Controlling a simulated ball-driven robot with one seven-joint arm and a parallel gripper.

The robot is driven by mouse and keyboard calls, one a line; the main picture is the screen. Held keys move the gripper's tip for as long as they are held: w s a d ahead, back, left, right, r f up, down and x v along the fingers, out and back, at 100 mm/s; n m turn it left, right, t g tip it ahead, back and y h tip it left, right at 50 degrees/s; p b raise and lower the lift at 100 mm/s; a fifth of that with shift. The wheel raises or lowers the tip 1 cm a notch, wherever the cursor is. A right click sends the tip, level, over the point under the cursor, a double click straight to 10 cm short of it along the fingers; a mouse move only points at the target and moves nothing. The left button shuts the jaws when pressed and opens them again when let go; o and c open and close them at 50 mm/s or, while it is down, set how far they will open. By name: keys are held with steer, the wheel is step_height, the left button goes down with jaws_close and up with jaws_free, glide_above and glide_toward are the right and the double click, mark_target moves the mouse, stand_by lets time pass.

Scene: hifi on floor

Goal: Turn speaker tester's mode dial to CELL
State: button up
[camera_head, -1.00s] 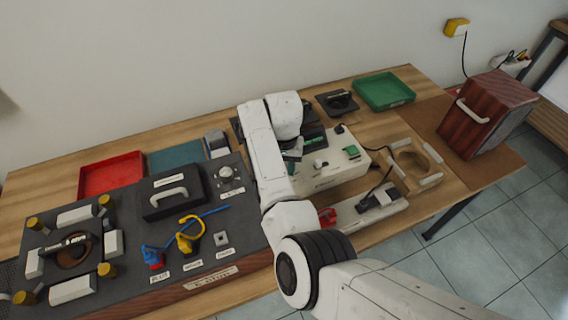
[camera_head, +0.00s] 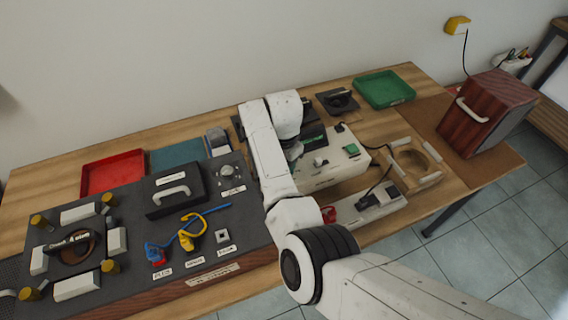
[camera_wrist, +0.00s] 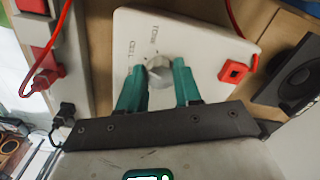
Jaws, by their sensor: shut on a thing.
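The speaker tester (camera_head: 335,168) is a pale box at the middle of the bench, partly behind my arm in the head view. In the wrist view its white panel (camera_wrist: 205,45) carries a round grey mode dial (camera_wrist: 158,76) with the printed words TONE and CELL beside it. My gripper (camera_wrist: 158,70) has its two teal fingers on either side of the dial and is shut on it. The dial's exact pointing direction is too small to tell. In the head view my arm hides the dial and most of the gripper.
A red square connector (camera_wrist: 233,72) with a red lead sits on the panel right of the fingers. A black speaker (camera_wrist: 298,74) lies farther right. In the head view a dark fixture board (camera_head: 120,235) is left, a green tray (camera_head: 384,88) behind and a wooden cabinet (camera_head: 490,112) right.

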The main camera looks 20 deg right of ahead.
stand_by(0.4)
steer(key=o, duration=1)
steer(key=shift+o, duration=0.2)
step_height(320, 180, up, 11)
steer(key=b, duration=0.1)
steer(key=shift+f, duration=0.1)
